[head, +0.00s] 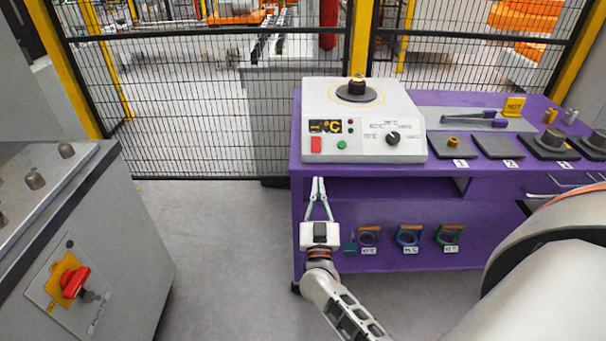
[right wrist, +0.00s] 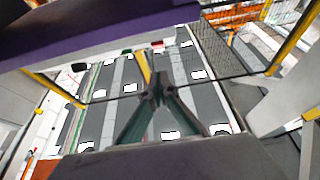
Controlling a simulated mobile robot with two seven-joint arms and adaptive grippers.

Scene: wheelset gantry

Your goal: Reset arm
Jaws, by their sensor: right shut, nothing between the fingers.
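My right gripper (head: 318,183) is in front of the purple workbench (head: 296,215), below the white heater unit at the bench's left end. Its fingers point away from me and meet at the tips, with nothing between them. The closed fingertips also show in the right wrist view (right wrist: 158,90), below the purple bench edge (right wrist: 130,25). My right forearm comes up from the bottom of the head view. My left gripper is not in view.
The heater unit (head: 365,115) has a dial and buttons. Coloured rings (head: 408,235) hang on the bench's lower front. A grey cabinet (head: 110,240) with a red rotary switch (head: 73,282) stands left. Mesh fencing (head: 200,120) closes the back. Floor between is clear.

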